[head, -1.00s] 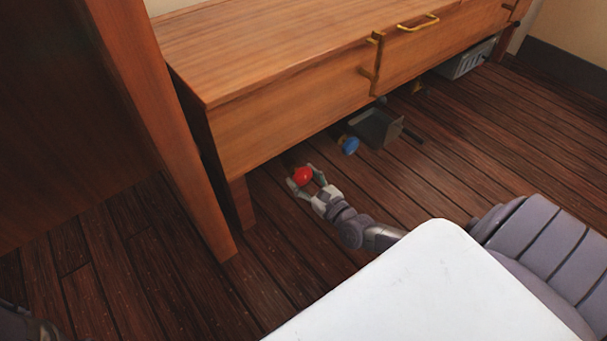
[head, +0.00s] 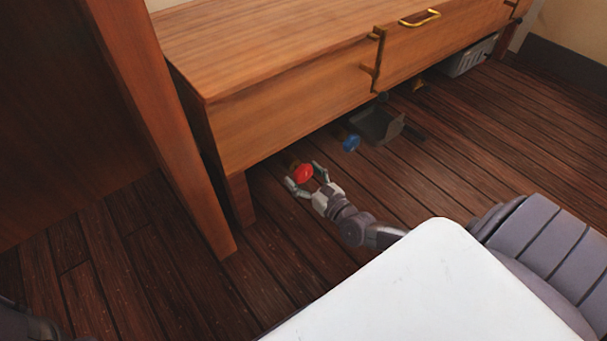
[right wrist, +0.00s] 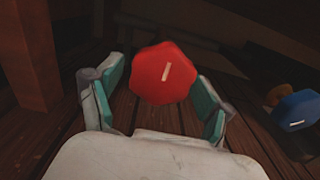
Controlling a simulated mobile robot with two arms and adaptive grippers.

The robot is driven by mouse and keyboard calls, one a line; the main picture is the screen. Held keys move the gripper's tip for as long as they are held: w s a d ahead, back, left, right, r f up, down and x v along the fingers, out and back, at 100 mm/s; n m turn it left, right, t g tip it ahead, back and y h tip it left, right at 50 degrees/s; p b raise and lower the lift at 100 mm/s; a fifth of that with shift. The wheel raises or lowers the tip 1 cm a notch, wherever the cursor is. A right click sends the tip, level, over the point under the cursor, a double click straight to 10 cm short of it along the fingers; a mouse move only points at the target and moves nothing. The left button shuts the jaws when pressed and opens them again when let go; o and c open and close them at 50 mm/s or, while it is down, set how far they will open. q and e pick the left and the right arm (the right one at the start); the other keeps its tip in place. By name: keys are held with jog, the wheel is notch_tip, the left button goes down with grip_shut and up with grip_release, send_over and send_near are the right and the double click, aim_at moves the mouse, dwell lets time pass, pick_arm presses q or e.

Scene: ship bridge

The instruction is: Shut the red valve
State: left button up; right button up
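The red valve (head: 303,173) is a round, lobed knob low under the front edge of the wooden cabinet. It also shows in the right wrist view (right wrist: 165,73), with a short white mark tilted slightly off upright. My right gripper (head: 304,179) is open, with one finger to each side of the knob. In the right wrist view the fingers (right wrist: 158,103) stand apart, with gaps between their teal pads and the knob. What the knob is mounted on is mostly hidden. No left gripper fingers can be made out.
A blue knob (head: 351,143) is right of the red one, also in the wrist view (right wrist: 297,109). A dark dustpan-like object (head: 376,127) and a grey crate (head: 467,60) lie under the cabinet (head: 280,118). A cabinet leg (head: 240,201) stands left. The floor in front is clear.

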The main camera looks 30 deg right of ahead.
jog(key=s, duration=1.2)
jog(key=shift+d, duration=0.45)
